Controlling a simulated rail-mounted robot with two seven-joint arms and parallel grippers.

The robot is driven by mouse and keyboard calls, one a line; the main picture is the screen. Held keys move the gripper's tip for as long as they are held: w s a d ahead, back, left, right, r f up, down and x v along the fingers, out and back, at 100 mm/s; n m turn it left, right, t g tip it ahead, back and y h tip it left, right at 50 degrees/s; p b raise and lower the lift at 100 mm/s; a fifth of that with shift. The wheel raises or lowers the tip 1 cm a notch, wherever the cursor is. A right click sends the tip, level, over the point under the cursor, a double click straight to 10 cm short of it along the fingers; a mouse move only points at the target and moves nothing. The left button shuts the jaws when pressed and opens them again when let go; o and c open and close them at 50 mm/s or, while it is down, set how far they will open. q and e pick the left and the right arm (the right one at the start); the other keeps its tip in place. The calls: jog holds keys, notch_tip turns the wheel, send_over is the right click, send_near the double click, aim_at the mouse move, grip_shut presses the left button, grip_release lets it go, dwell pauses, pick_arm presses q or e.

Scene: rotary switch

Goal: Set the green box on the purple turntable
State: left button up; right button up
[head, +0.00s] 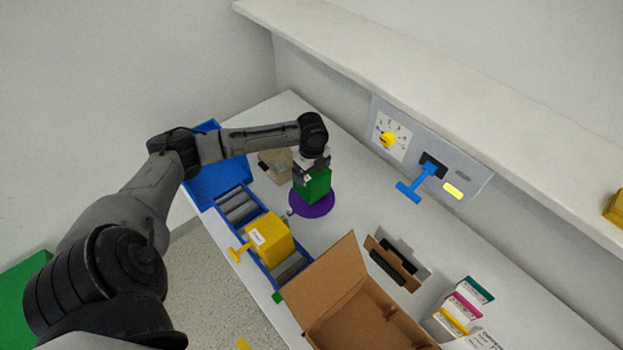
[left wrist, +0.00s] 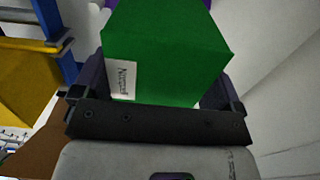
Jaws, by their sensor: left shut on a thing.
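The green box (head: 314,187) is at or just above the purple turntable (head: 309,206); I cannot tell whether it touches. My left gripper (head: 312,170) is shut on the green box, coming from above. In the left wrist view the green box (left wrist: 165,50) sits between the two fingers (left wrist: 160,95), with a white label on its near face. A bit of purple (left wrist: 207,4) shows beyond the box at the top edge. My right gripper is not in view.
A blue roller conveyor (head: 262,258) with a yellow box (head: 270,238) stands left of the turntable. An open cardboard box (head: 355,305) is in front. A panel with a yellow rotary knob (head: 388,139) and blue handle (head: 416,184) is on the wall. A beige object (head: 274,166) lies behind.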

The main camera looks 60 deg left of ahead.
pick_arm(q)
jog(key=shift+f, duration=1.95)
jog(key=shift+f, duration=0.15)
jog(key=o, duration=0.8)
jog(key=shift+c, duration=0.2)
notch_tip(320, 180, up, 12)
jog(key=shift+r+p, duration=0.15)
jog(key=shift+p, duration=0.3)
